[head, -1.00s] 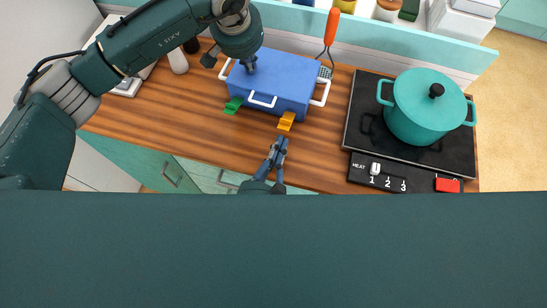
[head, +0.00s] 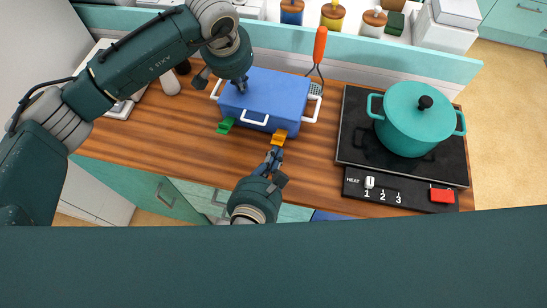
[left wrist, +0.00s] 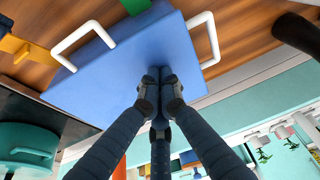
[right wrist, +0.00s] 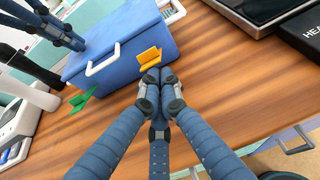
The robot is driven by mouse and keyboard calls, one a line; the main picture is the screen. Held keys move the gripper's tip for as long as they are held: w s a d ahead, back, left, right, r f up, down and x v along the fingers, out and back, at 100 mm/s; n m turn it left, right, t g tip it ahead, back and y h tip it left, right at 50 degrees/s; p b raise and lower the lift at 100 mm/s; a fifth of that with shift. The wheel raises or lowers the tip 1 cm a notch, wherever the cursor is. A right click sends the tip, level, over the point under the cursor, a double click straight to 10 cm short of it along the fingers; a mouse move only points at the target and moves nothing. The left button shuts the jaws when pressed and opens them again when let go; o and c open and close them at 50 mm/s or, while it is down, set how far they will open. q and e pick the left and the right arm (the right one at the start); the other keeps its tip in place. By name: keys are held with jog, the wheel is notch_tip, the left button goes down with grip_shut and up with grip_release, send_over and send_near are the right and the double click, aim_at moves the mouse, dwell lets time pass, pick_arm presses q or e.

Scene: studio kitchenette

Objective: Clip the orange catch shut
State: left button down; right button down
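The blue box (head: 265,97) stands on the wooden counter with its lid down. The orange catch (head: 279,138) sticks out from its front at the right; in the right wrist view the catch (right wrist: 150,57) looks tilted outward. The green catch (head: 225,126) also sticks out, at the front left. My right gripper (head: 273,155) is shut and empty, its fingertips (right wrist: 151,75) right at the lower edge of the orange catch; I cannot tell whether they touch. My left gripper (head: 240,86) is shut with its tips (left wrist: 160,76) down at the blue lid, holding nothing.
A teal pot (head: 418,118) stands on the black hob (head: 352,148) to the right. An orange-handled utensil (head: 320,45) is behind the box. White handles (head: 255,118) stick out from the box. The counter in front of the box is bare.

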jog(key=shift+r, duration=0.3)
